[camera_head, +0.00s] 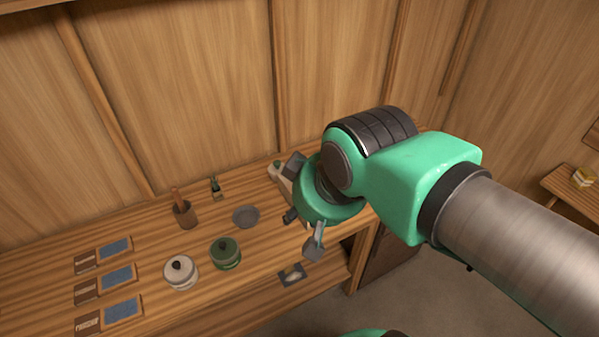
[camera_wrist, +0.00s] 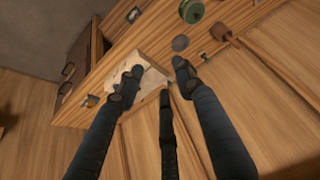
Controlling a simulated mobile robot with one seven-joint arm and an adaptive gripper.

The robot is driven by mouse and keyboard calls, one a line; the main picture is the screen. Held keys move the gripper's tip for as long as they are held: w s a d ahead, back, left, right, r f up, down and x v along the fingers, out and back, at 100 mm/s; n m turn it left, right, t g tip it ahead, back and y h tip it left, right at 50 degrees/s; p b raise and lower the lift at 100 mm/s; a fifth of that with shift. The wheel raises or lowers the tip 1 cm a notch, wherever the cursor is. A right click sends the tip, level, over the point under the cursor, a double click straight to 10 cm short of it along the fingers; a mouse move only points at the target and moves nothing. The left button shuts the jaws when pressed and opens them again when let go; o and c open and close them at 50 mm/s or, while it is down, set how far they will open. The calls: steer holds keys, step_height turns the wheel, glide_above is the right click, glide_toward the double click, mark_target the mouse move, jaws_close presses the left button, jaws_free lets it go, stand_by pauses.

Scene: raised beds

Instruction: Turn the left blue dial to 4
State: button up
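No blue dial can be clearly made out in either view. A pale box (camera_wrist: 150,77) stands on the wooden bench (camera_wrist: 118,45) in the wrist view, partly covered by my fingers; small marks on it are too small to read. In the head view a pale edge of it (camera_head: 279,178) shows behind my wrist, the rest hidden. My gripper (camera_head: 301,228) hangs over the right part of the bench. In the wrist view its dark fingers (camera_wrist: 155,80) are spread apart with nothing between them, so it is open. Whether they touch the box cannot be told.
A grey plate (camera_head: 246,216), a green lidded pot (camera_head: 226,253), a white lidded pot (camera_head: 181,272) and a brown cup (camera_head: 185,213) with a stick stand left of my gripper. Blue-panelled cards (camera_head: 119,277) lie farther left. The wooden wall (camera_head: 210,90) rises close behind the bench.

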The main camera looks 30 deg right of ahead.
steer(key=w+d+f+n+g+p, duration=0.15)
steer(key=w+d+n, duration=0.25)
steer(key=w, duration=0.4)
steer(key=w+d+f+n+g+p, duration=0.1)
steer(key=w+d+f+n+p, duration=0.15)
steer(key=w+d+n, duration=0.35)
steer(key=w+d+f+n+g+p, duration=0.3)
steer(key=w+d+f+n, duration=0.4)
steer(key=w+d+f, duration=0.3)
step_height(320, 180, down, 4)
steer(key=shift+w+d+f+n+p, duration=0.1)
steer(key=shift+w+d+n+p, duration=0.1)
steer(key=shift+w+n+p, duration=0.35)
steer(key=shift+s+f, duration=0.1)
step_height(320, 180, down, 14)
steer(key=shift+r, duration=0.25)
jaws_close()
